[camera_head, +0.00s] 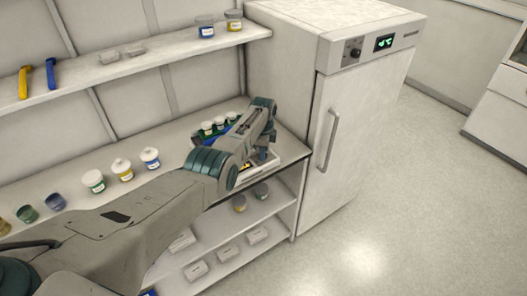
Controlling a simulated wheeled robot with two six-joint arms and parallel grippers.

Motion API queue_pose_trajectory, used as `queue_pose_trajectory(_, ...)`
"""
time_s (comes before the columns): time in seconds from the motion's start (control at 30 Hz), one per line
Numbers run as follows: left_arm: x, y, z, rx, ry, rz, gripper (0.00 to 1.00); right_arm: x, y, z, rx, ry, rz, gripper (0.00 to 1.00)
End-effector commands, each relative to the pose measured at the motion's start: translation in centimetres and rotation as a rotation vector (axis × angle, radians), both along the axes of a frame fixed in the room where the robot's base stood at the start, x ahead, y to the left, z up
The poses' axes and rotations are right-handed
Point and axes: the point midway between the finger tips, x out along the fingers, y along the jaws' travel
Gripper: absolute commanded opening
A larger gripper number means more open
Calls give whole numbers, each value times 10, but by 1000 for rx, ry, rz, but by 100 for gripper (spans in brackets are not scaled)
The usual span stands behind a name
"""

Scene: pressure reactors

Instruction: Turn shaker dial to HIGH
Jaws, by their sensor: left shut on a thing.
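The shaker (262,166) sits on the counter beside the refrigerator, and my left arm covers most of it. A rack with several white-capped containers (207,127) shows at its back left. My left gripper (261,154) is low at the front of the shaker, partly hidden by its own wrist. It is shut on what appears to be the shaker dial. The dial itself and its setting are hidden behind the gripper. My right gripper is not in view.
The white refrigerator (335,150) stands close to the right of the counter. Jars and a white-capped bottle (122,169) stand on the counter at left. An upper shelf (130,62) hangs above the counter. The floor at right is clear.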

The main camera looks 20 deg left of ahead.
Motion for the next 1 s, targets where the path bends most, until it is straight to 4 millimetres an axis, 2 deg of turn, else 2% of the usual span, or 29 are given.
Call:
queue_pose_trajectory(0.4, 1, 0, 1, -1, -2, -177, 4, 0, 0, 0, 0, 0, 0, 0)
queue_pose_trajectory(0.93, 1, 0, 1, 0, -2, -199, 4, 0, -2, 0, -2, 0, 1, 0)
queue_pose_trajectory(0.97, 1, 0, 1, 0, -2, -199, 31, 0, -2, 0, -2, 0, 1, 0)
queue_pose_trajectory(1.0, 1, 0, 1, 0, -2, -199, 36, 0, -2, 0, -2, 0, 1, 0)
